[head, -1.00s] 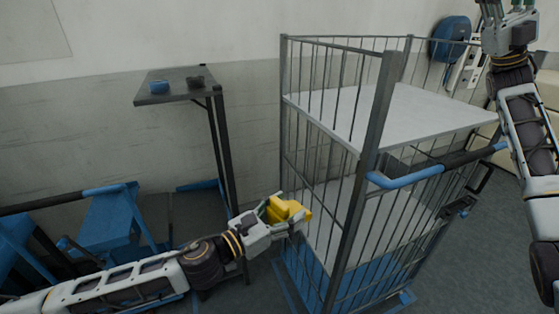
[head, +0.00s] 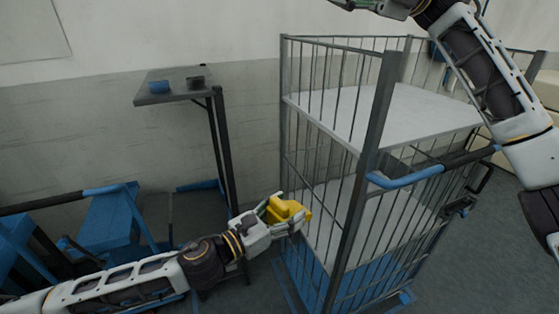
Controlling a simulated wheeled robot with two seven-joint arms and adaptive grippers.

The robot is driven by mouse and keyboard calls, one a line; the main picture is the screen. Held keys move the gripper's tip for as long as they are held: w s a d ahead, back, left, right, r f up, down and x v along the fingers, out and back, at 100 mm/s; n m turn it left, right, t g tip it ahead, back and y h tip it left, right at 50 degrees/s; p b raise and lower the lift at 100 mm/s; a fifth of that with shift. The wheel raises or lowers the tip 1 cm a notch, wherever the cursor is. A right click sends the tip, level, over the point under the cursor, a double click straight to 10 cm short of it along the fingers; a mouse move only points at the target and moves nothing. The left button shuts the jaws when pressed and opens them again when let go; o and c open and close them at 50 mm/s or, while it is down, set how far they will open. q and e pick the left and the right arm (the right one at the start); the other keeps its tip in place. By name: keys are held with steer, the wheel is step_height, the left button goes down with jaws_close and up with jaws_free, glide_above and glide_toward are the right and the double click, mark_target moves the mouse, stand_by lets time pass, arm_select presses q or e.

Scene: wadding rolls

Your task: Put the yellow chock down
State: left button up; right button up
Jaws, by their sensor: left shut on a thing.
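The yellow chock (head: 286,209) is held in my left gripper (head: 278,215), which is shut on it. The chock is beside the left side of the wire cage trolley (head: 372,165), close to its bars; I cannot tell whether it touches them. Part of the chock is hidden by the fingers. My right gripper (head: 372,4) is at the top edge of the head view, above the trolley and partly cut off. Whether it is open or shut does not show.
The trolley has a white upper shelf (head: 400,112), a lower shelf and a blue handle (head: 405,178). A small dark table (head: 176,97) at the left bears a blue bowl (head: 159,87) and a dark item (head: 195,82). Blue carts (head: 108,220) stand at lower left.

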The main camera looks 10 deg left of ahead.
steer(key=s+a+f+t+h, duration=0.2)
steer(key=s+a+f+h, duration=0.3)
steer(key=a+f, duration=0.3)
steer(key=n+t+h, duration=0.1)
steer(key=t+h, duration=0.7)
steer(key=h, duration=0.4)
glide_above(280, 202)
step_height(280, 202, down, 23)
steer(key=shift+f, duration=0.15)
steer(key=shift+f, duration=6)
